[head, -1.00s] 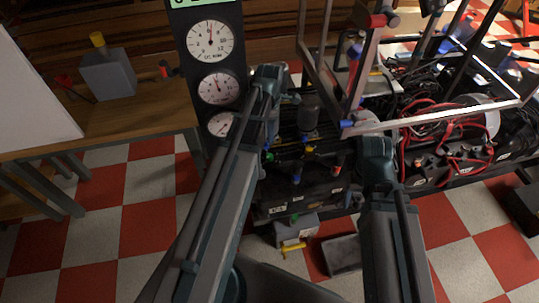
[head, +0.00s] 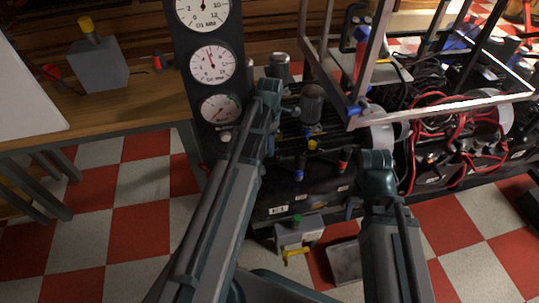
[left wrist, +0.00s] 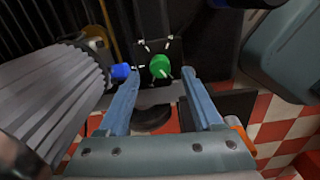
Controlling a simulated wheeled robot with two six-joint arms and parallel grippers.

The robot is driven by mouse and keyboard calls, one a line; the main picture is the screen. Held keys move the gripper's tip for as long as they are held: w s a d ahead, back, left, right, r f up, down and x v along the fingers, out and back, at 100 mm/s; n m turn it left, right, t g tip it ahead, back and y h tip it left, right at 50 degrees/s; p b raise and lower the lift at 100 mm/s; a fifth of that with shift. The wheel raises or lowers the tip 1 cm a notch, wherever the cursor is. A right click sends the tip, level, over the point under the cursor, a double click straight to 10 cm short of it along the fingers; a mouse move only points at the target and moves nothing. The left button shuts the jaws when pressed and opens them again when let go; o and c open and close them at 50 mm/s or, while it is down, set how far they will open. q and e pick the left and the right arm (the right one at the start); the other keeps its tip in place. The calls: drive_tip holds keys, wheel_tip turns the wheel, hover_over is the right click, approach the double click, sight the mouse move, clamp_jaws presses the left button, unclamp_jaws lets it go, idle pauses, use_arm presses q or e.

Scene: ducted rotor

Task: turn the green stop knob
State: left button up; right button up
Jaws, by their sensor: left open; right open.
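In the left wrist view a green knob (left wrist: 160,66) sits on a dark plate with small pale marks around it. My left gripper (left wrist: 160,80) is open and empty, its two blue fingers apart, with the knob showing between and just beyond the tips. I cannot tell how far beyond. In the head view my left gripper (head: 268,88) is mostly hidden by its own wrist, and I cannot make out that knob there. My right gripper (head: 376,168) is lower right, over the black machine, its fingers mostly hidden.
A blue knob (left wrist: 121,72) lies close beside the left finger. A column of dial gauges (head: 212,64) stands left of my left arm. A metal frame (head: 440,108) and red cables (head: 462,145) are at right. A grey box (head: 299,235) with green and yellow parts is low in front.

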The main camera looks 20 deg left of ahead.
use_arm(q)
wheel_tip(320, 180, down, 3)
drive_tip(key=shift+f+b, duration=0.1)
drive_tip(key=shift+b, duration=1)
use_arm(e)
wheel_tip(320, 180, down, 3)
drive_tip(key=shift+f, duration=0.1)
use_arm(q)
drive_tip(key=shift+c, duration=0.2)
clamp_jaws()
